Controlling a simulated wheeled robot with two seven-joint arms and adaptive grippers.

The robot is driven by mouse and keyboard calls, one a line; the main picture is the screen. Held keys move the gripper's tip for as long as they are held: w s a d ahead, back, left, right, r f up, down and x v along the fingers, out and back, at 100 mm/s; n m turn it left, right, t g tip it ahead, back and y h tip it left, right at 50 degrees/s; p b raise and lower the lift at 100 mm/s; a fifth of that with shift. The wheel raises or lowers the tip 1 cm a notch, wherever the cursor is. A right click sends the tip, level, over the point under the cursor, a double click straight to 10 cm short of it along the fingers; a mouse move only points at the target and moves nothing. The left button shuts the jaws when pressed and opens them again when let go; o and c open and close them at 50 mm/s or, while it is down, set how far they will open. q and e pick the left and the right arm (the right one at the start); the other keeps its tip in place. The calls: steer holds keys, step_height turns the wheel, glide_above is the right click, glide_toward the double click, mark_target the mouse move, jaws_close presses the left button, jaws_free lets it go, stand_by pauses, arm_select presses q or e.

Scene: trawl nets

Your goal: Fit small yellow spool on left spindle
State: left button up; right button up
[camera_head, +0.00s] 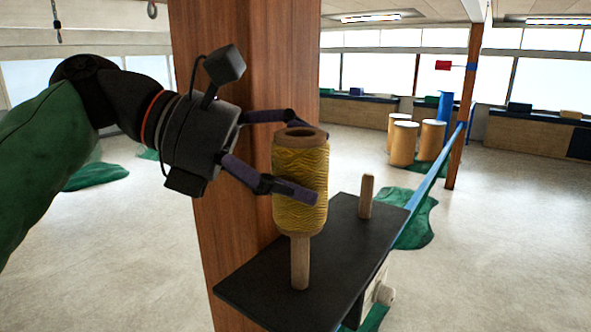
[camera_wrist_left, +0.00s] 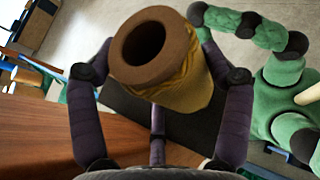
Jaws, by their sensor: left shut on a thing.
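The yellow spool (camera_head: 300,185), a tube wound with yellow twine, is upright between the fingers of my left gripper (camera_head: 303,160). The gripper is shut on its sides. The left spindle (camera_head: 300,264), a light wooden peg, stands on the black shelf (camera_head: 255,291) directly below the spool in the head view. Its lower part shows; its top is hidden, so I cannot tell whether it is inside the bore. The left wrist view shows the spool's open upper end (camera_wrist_left: 183,90), its bore dark. The right spindle (camera_head: 366,196) stands bare farther back. My right gripper is not in view.
A brown wooden post (camera_head: 222,240) rises close behind the spool and my left gripper. A blue rail (camera_head: 435,175) runs back from the shelf. Green netting (camera_head: 415,228) lies on the floor beyond the shelf.

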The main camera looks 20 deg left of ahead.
arm_select(q)
steer(key=shift+s+f+b, duration=0.1)
steer(key=shift+f+b, duration=3.3)
steer(key=shift+f, duration=0.65)
stand_by(0.4)
steer(key=o, duration=1.2)
steer(key=shift+c, duration=0.2)
steer(key=v, duration=1.2)
steer(key=shift+f, duration=0.1)
